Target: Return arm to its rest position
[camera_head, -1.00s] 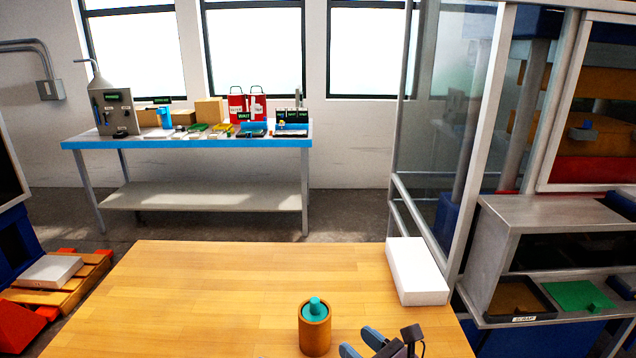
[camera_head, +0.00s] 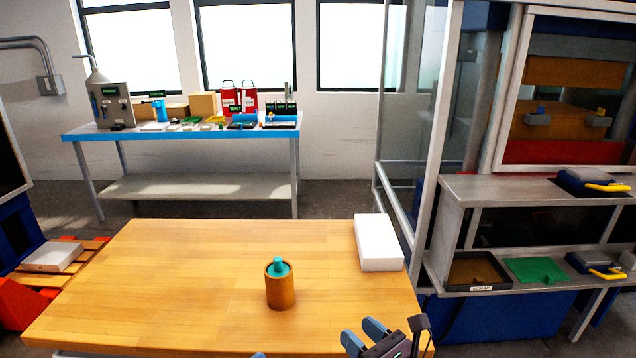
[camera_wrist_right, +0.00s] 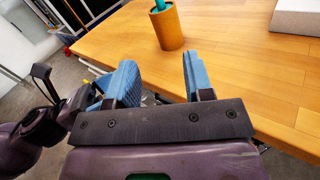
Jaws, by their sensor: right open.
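My right gripper (camera_head: 362,335) is open and empty at the near right edge of the wooden table (camera_head: 180,280). In the right wrist view its two blue fingers stand apart with nothing between them (camera_wrist_right: 160,75). A brown cylindrical container (camera_head: 280,292) with a teal piece (camera_head: 279,266) in its top stands upright on the table, apart from the gripper. The container also shows beyond the fingers in the right wrist view (camera_wrist_right: 167,28). A small blue tip at the bottom edge of the head view may be my left gripper (camera_head: 258,355); the rest is out of frame.
A white block (camera_head: 378,243) lies at the table's right side. A glazed cabinet and a metal shelf unit (camera_head: 470,190) with trays stand to the right. A blue-edged bench (camera_head: 180,133) with several items stands at the back. The table's left half is clear.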

